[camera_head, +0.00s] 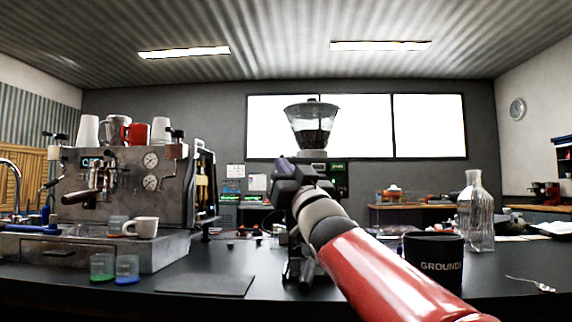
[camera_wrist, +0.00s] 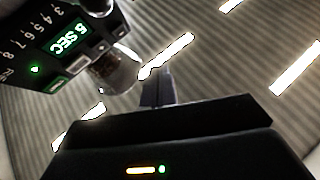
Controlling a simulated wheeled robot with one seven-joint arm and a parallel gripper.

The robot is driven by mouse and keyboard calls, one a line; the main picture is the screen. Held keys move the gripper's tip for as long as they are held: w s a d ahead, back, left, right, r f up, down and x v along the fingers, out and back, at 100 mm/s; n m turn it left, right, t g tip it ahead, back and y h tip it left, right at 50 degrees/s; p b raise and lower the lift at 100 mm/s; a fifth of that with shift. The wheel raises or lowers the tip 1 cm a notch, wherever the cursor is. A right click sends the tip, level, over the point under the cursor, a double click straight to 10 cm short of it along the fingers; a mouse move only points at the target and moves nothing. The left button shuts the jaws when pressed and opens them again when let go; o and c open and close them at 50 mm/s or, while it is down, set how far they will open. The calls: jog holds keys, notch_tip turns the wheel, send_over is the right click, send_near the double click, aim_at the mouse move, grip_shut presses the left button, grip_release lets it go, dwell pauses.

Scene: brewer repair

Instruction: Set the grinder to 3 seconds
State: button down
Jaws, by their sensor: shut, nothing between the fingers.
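The grinder (camera_head: 338,184) stands on the counter behind my arm, with a clear hopper (camera_head: 312,130) of dark beans on top. My arm hides much of its body. Its control panel (camera_wrist: 52,45) fills the upper left of the wrist view, tilted. The lit green display (camera_wrist: 64,38) seems to read 5 SEC. A column of numbers runs beside it, and small buttons (camera_wrist: 98,50) line its other side. My gripper (camera_wrist: 157,88) is shut and empty, its fingertips apart from the panel. In the head view my gripper (camera_head: 287,172) is in front of the grinder.
An espresso machine (camera_head: 125,185) with cups on top stands at the left. A flat black mat (camera_head: 205,285) lies on the counter (camera_head: 222,257). A fork (camera_head: 530,284) lies far right.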

jog(key=w+p, duration=0.3)
jog(key=w, duration=0.3)
jog(key=shift+w, duration=0.2)
jog(key=shift+w+d, duration=0.1)
dwell(1.8)
jog(key=shift+w+p, duration=0.35)
jog(key=shift+p, duration=0.1)
jog(key=shift+w+p, duration=0.3)
jog(key=shift+w, duration=0.05)
dwell(0.4)
jog(key=shift+s, duration=0.1)
jog(key=shift+s+b, duration=0.6)
jog(key=shift+s, duration=0.1)
jog(key=shift+s+b, duration=1.55)
jog(key=shift+s, duration=0.95)
